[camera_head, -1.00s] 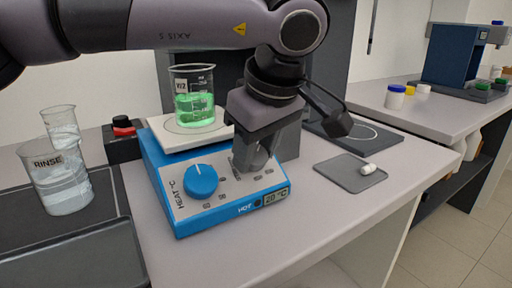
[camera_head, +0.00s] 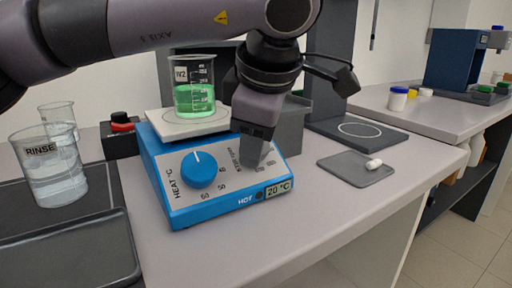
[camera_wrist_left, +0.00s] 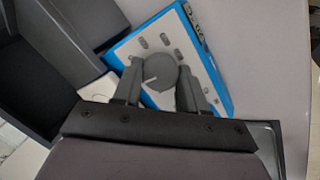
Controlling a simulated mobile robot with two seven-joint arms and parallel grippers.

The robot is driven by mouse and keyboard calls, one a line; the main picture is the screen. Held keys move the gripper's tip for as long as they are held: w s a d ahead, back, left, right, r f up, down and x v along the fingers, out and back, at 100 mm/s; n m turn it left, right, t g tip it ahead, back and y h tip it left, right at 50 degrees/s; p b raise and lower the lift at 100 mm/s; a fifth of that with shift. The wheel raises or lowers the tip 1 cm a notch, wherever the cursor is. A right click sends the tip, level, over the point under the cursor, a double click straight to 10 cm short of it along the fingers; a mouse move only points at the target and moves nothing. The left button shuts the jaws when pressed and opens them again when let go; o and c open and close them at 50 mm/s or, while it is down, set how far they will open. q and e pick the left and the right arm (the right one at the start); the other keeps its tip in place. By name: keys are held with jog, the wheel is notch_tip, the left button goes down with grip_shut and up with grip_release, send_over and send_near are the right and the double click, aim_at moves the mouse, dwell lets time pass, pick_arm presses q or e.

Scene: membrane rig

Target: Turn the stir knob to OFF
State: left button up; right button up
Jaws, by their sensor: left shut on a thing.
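The blue hotplate stirrer (camera_head: 185,215) stands on the bench, with a blue heat knob (camera_head: 198,170) on the left of its sloped panel. The grey stir knob (camera_wrist_left: 161,80) shows in the left wrist view between my left gripper's fingers (camera_wrist_left: 160,92). In the head view my left gripper (camera_head: 255,150) comes down over the right of the panel and hides most of this knob. The fingers are shut on it. The OFF mark cannot be made out. My right gripper is not in view.
A beaker of green liquid (camera_head: 194,98) stands on the white top plate. RINSE beakers (camera_head: 55,180) and a black box with a red button (camera_head: 122,124) are at the left. A grey tray (camera_head: 350,178) with a small white piece is at the right. The front bench is clear.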

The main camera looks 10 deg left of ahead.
pick_arm(q)
jog(key=shift+n+b, duration=0.5)
jog(key=shift+n, duration=0.5)
jog(key=o, duration=1.1)
jog(key=shift+c, duration=0.2)
jog(key=p+v, duration=0.1)
jog(key=v, duration=0.6)
jog(key=shift+s+p, duration=0.2)
jog(key=shift+p, duration=0.15)
jog(key=shift+d, duration=0.1)
